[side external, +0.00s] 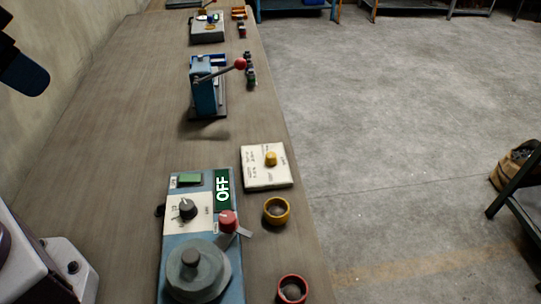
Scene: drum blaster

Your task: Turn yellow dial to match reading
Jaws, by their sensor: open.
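The yellow dial (271,159) is a small knob on top of a cream-white box (265,177). The box lies near the right edge of the bench and has small printed marks around the dial, too small to read. Which way the dial points cannot be told. Nothing touches the dial or the box. My gripper's fingers do not show in this view. Only pale and dark parts of my arm show at the left edge, well apart from the dial.
A blue machine (172,255) with a black knob, red-topped lever, green panel and OFF sign stands in front. Yellow (277,220) and red (292,281) ringed cups lie right of it. A blue lever press (204,85) stands behind. The bench's (110,110) left side is clear.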

